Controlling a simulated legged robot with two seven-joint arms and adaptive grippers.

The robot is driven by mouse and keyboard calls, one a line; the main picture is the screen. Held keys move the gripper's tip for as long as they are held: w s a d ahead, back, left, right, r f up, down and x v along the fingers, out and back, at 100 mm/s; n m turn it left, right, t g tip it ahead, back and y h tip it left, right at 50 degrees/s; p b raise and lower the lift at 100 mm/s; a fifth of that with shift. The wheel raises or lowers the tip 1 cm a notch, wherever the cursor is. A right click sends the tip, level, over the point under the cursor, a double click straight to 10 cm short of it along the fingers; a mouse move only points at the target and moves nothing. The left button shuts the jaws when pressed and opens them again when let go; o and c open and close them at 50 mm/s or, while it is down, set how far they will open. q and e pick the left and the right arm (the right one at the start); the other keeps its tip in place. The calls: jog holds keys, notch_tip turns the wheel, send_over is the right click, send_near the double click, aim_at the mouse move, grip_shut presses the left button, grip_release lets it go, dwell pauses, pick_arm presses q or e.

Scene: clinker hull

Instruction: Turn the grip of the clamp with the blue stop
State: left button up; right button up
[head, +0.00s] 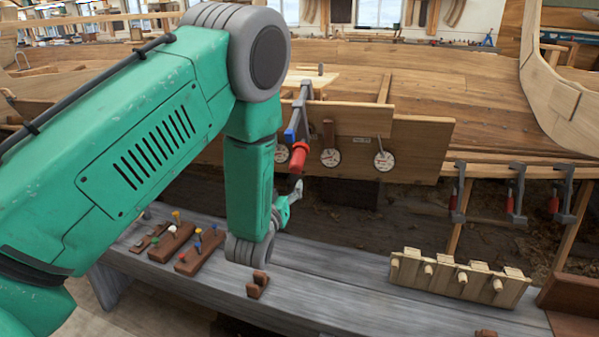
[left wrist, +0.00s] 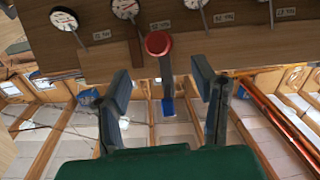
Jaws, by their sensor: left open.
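The clamp with the blue stop (head: 290,135) hangs on the plank edge of the hull in the head view. Its red grip (head: 299,157) is at its lower end. In the left wrist view the red grip (left wrist: 158,43) is a round red end, with a grey bar and the blue stop (left wrist: 168,107) below it in the picture. My left gripper (head: 295,192) is open and empty, just below the grip in the head view. In the left wrist view its two fingers (left wrist: 160,85) stand either side of the clamp's bar, apart from the grip. My right gripper is out of view.
Dial gauges (head: 331,157) hang beside the clamp on the plank. More red-gripped clamps (head: 515,195) are at the right. A grey bench (head: 340,285) below carries brown blocks with coloured pegs (head: 200,250) and a pegged wooden rack (head: 460,277).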

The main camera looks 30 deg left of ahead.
aim_at(301, 166)
pick_arm(q)
jog(key=x, duration=0.3)
jog(key=d+x, duration=0.1)
jog(key=x, duration=0.2)
jog(key=b+x, duration=0.1)
jog(key=x, duration=0.2)
jog(key=shift+w+d+r, duration=0.3)
jog(key=shift+d+r, duration=0.1)
jog(key=shift+w+a+r, duration=0.1)
jog(key=shift+w, duration=0.3)
jog(key=a, duration=0.1)
jog(key=a+f, duration=0.1)
jog(key=a, duration=0.1)
jog(key=shift+w+f, duration=0.1)
jog(key=shift+w, duration=0.05)
jog(key=shift+a, duration=0.1)
jog(key=c, duration=0.3)
jog(key=shift+d, duration=0.3)
jog(key=c, duration=0.7)
jog(key=shift+w+d+r, duration=0.1)
jog(key=shift+d+r, duration=0.2)
jog(key=shift+d, duration=0.55)
jog(key=shift+c, duration=0.6)
jog(key=shift+a, duration=0.6)
jog(key=shift+d, duration=0.1)
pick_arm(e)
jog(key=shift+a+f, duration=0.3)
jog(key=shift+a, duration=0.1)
